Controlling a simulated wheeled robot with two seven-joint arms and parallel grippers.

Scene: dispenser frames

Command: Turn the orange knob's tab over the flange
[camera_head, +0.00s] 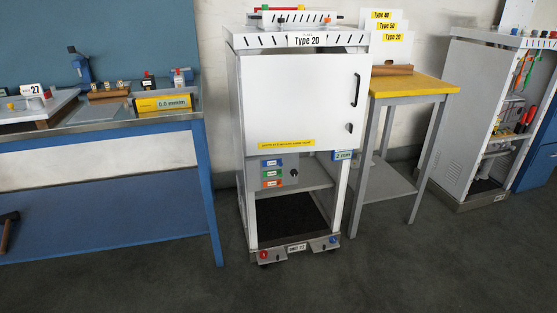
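A white cabinet (300,90) marked Type 20 stands in the middle of the head view, its door shut. A red knob (263,254) and a blue knob (333,239) sit on the cabinet's base plates. Neither of my grippers is in view.
A blue bench (100,125) with tools and a yellow level-like device (163,102) stands at the left. A yellow-topped table (425,84) with Type signs stands close at the cabinet's right. An open grey cabinet (455,110) is farther right. The dark floor in front is clear.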

